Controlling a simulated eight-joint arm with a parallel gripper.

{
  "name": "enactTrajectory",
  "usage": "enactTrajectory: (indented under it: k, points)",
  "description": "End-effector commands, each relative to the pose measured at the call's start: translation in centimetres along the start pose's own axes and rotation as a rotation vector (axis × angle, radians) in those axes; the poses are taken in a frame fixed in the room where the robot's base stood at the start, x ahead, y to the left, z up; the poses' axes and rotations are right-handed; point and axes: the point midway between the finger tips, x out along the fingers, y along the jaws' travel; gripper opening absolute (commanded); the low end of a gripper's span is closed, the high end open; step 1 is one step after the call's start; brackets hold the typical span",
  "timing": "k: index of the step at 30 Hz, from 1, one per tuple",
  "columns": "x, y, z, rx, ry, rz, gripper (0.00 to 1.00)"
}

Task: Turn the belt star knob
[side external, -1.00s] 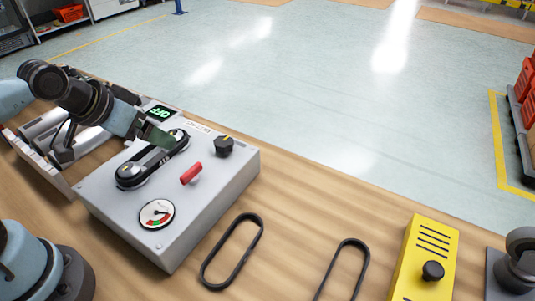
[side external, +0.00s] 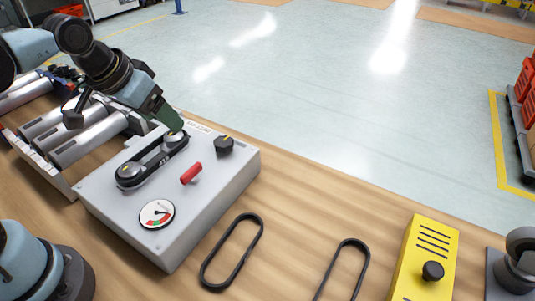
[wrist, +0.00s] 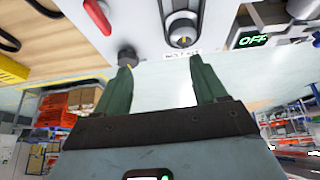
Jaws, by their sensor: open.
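In the wrist view the dark knob (wrist: 127,57) shows just beyond the left fingertip. My gripper (side external: 174,122) is over the box's back edge, by the far pulley of the black belt (side external: 150,163), to the left of the knob. In the wrist view my gripper (wrist: 162,66) is open, with nothing seen between its green fingers. I cannot tell whether a finger touches the knob.
Two loose belts (side external: 232,252) and a yellow box (side external: 428,262) are on the wooden bench. Metal rollers (side external: 90,140) lie left of the box.

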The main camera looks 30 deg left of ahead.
Motion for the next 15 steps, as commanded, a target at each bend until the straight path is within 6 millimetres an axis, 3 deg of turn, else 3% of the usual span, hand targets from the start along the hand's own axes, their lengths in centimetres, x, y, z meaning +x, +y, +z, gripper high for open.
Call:
enactTrajectory:
  k: [6, 15]
  points:
    - [-0.7, 2.6, -4.4, -0.001, -0.177, 0.011, 0.71]
    - [-0.1, 6.2, -8.5, 0.000, -0.397, -0.008, 0.71]
